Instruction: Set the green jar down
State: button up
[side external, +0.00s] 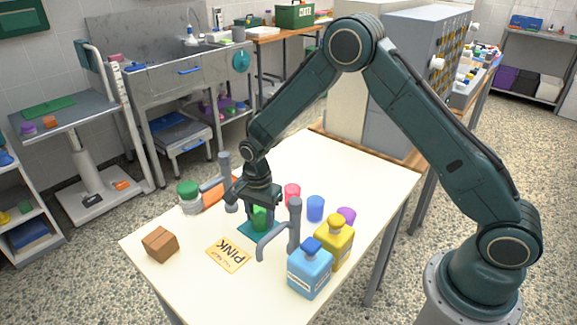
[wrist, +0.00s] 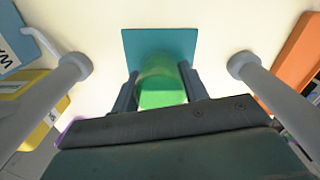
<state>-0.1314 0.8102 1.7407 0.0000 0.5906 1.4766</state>
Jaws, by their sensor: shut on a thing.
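The green jar (side external: 260,219) is between the fingers of my gripper (side external: 262,208), upright, over a teal square mat (side external: 246,230) on the white table. In the wrist view, the green jar (wrist: 162,98) sits between both fingers of my gripper (wrist: 160,88), and the teal mat (wrist: 137,45) shows behind and beside it. The jaws are shut on the jar. The jar's base is close to the mat; I cannot tell whether it touches. The gripper hides the jar's upper part in the side view.
Red (side external: 292,193), blue (side external: 315,208) and purple (side external: 346,215) cups, yellow (side external: 336,245) and blue (side external: 310,272) bottles stand right. A brown box (side external: 160,245) and PINK card (side external: 229,254) lie in front.

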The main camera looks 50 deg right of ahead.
jog(key=o, duration=1)
jog(key=shift+f, duration=0.1)
jog(key=shift+r, duration=6.2)
